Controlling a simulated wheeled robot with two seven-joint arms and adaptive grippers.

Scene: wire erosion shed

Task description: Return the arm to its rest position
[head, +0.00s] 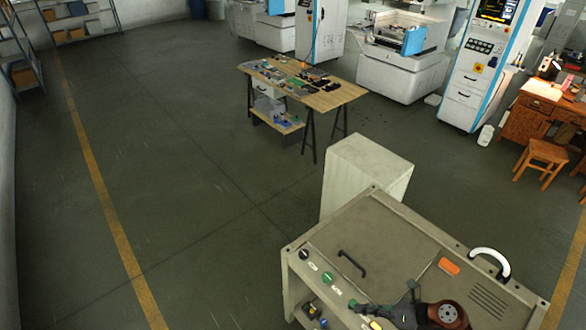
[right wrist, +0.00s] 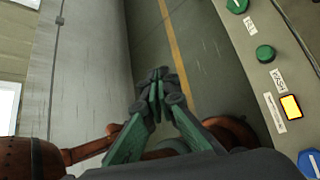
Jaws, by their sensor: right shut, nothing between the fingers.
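My right gripper (head: 360,307) is at the bottom right of the head view, close by the front edge of a beige cabinet (head: 385,228). In the right wrist view its green and dark fingers (right wrist: 158,82) are closed together with nothing between them. The fingertips point over open floor, apart from the cabinet's control panel on the right of that view. My left gripper is not in view.
The panel bears a green button (right wrist: 265,52) and a lit yellow button (right wrist: 291,106). An orange object (head: 449,266) and black handle (head: 352,263) are on the cabinet top. A pale block (head: 365,172) stands behind. Floor to the left is clear.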

